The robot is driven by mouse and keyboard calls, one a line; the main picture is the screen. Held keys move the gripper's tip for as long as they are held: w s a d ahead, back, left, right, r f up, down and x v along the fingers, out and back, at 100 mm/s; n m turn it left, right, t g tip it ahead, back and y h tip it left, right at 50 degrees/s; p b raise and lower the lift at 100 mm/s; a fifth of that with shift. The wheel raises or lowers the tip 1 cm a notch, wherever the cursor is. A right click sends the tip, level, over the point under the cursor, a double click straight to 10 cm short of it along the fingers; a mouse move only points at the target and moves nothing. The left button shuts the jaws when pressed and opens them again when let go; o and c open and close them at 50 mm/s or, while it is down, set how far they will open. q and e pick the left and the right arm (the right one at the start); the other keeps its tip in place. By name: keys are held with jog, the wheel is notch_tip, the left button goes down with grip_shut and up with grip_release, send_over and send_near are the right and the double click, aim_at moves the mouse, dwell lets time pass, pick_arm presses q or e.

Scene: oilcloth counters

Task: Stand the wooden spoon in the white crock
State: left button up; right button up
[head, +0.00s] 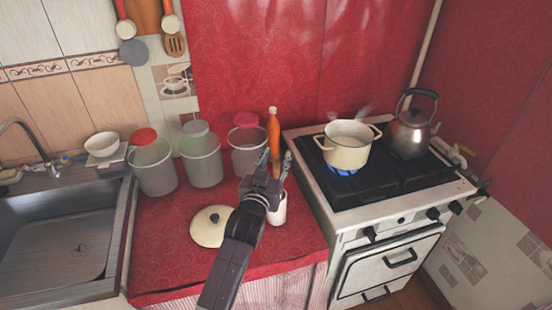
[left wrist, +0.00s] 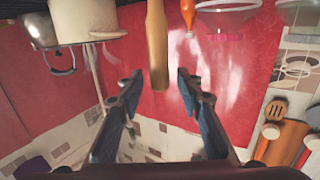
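The white crock (head: 278,212) stands on the red counter, partly hidden behind my left gripper (head: 275,160). In the left wrist view my left gripper (left wrist: 160,75) is open, with its fingers apart on either side of a tan wooden shaft, which looks like the wooden spoon (left wrist: 157,40). A gap shows between the shaft and each finger. The shaft's end lies between the fingers, and it runs out of the picture at the top. That view is upside down and does not show the crock. I cannot make out the spoon in the head view. My right gripper is not in view.
An orange bottle (head: 273,135) and several clear jars (head: 202,160) stand behind the crock. A round lid (head: 210,226) lies left of it. On the stove (head: 345,205) at right are a cream pot (head: 346,152) over a blue flame and a kettle (head: 408,138).

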pick_arm(q)
jog(key=shift+s, duration=0.1)
jog(key=v, duration=1.2)
dwell(0.5)
